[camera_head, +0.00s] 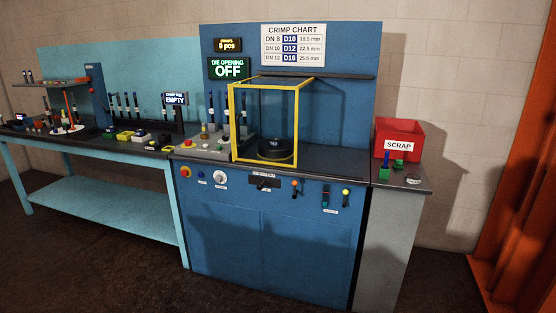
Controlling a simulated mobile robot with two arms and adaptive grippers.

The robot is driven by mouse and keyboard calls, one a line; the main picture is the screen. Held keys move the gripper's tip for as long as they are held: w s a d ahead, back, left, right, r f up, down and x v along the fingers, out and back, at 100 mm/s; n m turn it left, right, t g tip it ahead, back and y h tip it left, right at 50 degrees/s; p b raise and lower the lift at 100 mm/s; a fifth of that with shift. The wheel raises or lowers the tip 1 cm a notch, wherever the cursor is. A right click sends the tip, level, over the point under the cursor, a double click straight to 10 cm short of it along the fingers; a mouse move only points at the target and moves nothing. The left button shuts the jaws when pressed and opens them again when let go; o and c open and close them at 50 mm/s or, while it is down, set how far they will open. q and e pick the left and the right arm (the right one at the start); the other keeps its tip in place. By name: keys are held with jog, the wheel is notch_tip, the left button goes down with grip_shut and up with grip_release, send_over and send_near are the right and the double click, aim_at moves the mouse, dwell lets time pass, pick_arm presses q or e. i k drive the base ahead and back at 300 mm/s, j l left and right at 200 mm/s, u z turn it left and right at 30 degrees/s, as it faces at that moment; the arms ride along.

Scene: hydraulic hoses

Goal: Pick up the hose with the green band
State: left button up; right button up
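Several dark upright hoses with pale or bluish upper parts stand on the back of the light-blue bench, one group left of centre (126,105). More similar upright pieces (226,106) stand left of the yellow-framed guard. They are too small to tell which has a green band. Neither my left nor my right gripper is in view.
The blue crimp machine (270,240) has a yellow-framed guard (264,82) over a round black die. A red SCRAP bin (408,136) stands at right, with a green block (384,172) holding a blue upright piece before it. Small coloured blocks (124,135) crowd the bench.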

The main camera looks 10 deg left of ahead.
aim_at(76, 112)
jog(key=i+j+u, duration=0.2)
jog(key=i+u, duration=0.25)
jog(key=i+j+u, duration=0.1)
jog(key=i+u, duration=0.3)
jog(key=i+l+u, duration=0.1)
jog(key=i+u, duration=0.35)
jog(key=i+l+u, duration=0.3)
jog(key=i+u, duration=0.45)
jog(key=i, duration=1.8)
jog(key=i+j+z, duration=0.25)
jog(key=i, duration=0.7)
jog(key=l, duration=0.1)
